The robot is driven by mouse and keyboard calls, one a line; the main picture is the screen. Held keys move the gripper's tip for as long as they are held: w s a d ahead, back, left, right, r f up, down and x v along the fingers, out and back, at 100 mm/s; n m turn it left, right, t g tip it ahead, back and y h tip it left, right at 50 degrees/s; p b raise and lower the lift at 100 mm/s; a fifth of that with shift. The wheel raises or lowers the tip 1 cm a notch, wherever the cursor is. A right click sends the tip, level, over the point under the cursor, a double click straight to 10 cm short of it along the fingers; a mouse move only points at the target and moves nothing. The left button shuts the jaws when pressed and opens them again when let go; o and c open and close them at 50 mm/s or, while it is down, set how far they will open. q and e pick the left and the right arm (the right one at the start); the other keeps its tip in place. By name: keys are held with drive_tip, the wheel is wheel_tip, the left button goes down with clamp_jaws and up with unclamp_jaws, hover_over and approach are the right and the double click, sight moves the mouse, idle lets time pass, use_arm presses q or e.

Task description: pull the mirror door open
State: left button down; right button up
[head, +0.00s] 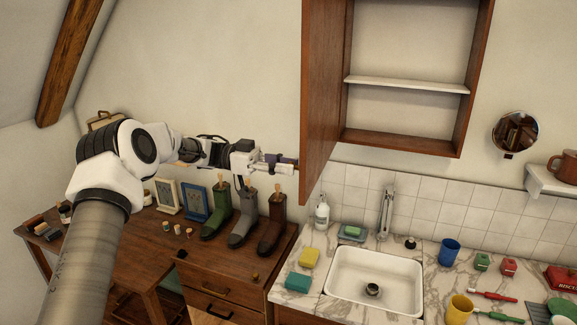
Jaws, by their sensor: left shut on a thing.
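The mirror door (325,85) of the wall cabinet (406,140) stands swung open at the cabinet's left side. I see its brown wooden inner side; its mirror face is turned away and hidden. My left gripper (283,162) is at the outer side of the door, near its lower front edge. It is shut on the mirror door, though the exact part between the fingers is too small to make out. My right gripper is not in view.
The open cabinet holds one white shelf (407,85) and looks empty. Below are a sink (375,282) with a tall tap (387,212), cups and sponges. Several boots (243,217) stand on a wooden desk (140,252) under my left arm. A round mirror (515,131) hangs right.

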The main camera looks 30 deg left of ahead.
use_arm(q)
drive_tip(key=shift+d, duration=0.1)
drive_tip(key=c, duration=1)
unclamp_jaws()
drive_tip(key=shift+o, duration=0.2)
drive_tip(key=v, duration=1.2)
